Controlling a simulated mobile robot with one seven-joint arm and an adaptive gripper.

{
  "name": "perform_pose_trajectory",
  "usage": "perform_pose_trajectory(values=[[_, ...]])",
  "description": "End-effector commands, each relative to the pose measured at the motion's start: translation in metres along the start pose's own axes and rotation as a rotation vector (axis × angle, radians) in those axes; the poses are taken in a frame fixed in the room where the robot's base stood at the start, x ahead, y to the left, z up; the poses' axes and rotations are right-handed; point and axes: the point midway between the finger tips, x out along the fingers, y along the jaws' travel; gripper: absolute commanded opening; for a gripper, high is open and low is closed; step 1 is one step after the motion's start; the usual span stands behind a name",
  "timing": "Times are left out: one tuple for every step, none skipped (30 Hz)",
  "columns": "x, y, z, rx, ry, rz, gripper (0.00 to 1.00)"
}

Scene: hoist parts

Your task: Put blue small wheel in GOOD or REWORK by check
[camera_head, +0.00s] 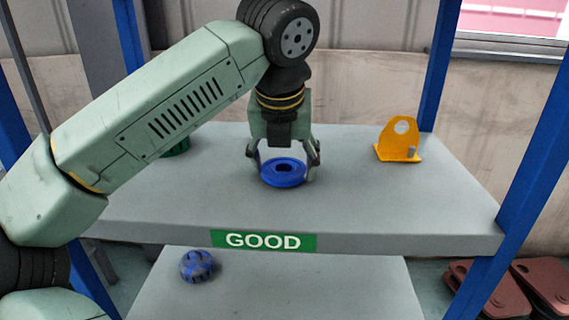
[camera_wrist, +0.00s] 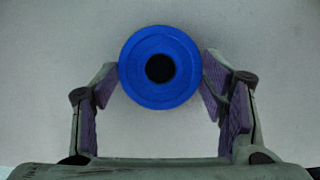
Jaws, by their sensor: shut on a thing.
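The blue small wheel (camera_head: 284,173) is a smooth blue disc with a dark centre hole. It lies flat at the upper shelf (camera_head: 230,210), which bears a green GOOD label (camera_head: 264,241). My gripper (camera_head: 285,160) points down over it, with a finger at each side. In the wrist view the wheel (camera_wrist: 160,67) sits between the tips of my gripper (camera_wrist: 160,80), its whole face visible. I cannot tell whether its underside touches the shelf.
An orange bracket (camera_head: 398,140) stands at the right of the upper shelf. A green part (camera_head: 177,149) is partly hidden behind my arm. A mottled blue and grey wheel (camera_head: 197,266) lies on the lower shelf (camera_head: 330,290). Blue posts (camera_head: 540,150) frame the shelves. Dark red parts (camera_head: 492,292) lie at lower right.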

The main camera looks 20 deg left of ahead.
Motion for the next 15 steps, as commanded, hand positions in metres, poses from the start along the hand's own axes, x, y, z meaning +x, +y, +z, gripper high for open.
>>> perform_pose_trajectory(values=[[-0.0003, -0.0001, 0.0004, 0.000, -0.002, -0.001, 0.17], [0.0006, -0.0001, 0.0000, 0.000, -0.002, -0.001, 0.17], [0.0022, -0.0001, -0.0006, 0.000, -0.002, -0.001, 0.17], [0.0033, -0.0001, -0.0011, 0.000, -0.001, 0.000, 0.17], [0.0041, -0.0001, -0.0014, 0.000, -0.001, 0.000, 0.17], [0.0029, -0.0001, -0.0011, 0.000, 0.000, 0.000, 0.68], [0.0028, -0.0001, -0.0011, 0.000, 0.001, 0.000, 0.70], [0.0028, -0.0001, -0.0010, 0.000, 0.001, 0.000, 0.72], [0.0029, -0.0001, -0.0010, 0.000, 0.001, 0.000, 0.75], [0.0029, -0.0001, -0.0010, 0.000, 0.001, 0.000, 0.77], [0.0028, -0.0001, -0.0010, 0.000, 0.001, 0.000, 0.79], [0.0028, -0.0001, -0.0010, 0.000, 0.001, 0.000, 0.82], [0.0028, -0.0001, -0.0010, 0.000, 0.001, 0.000, 0.84], [0.0029, -0.0001, -0.0010, 0.000, 0.001, 0.000, 0.86], [0.0028, -0.0001, -0.0010, 0.000, 0.001, -0.001, 0.86]])
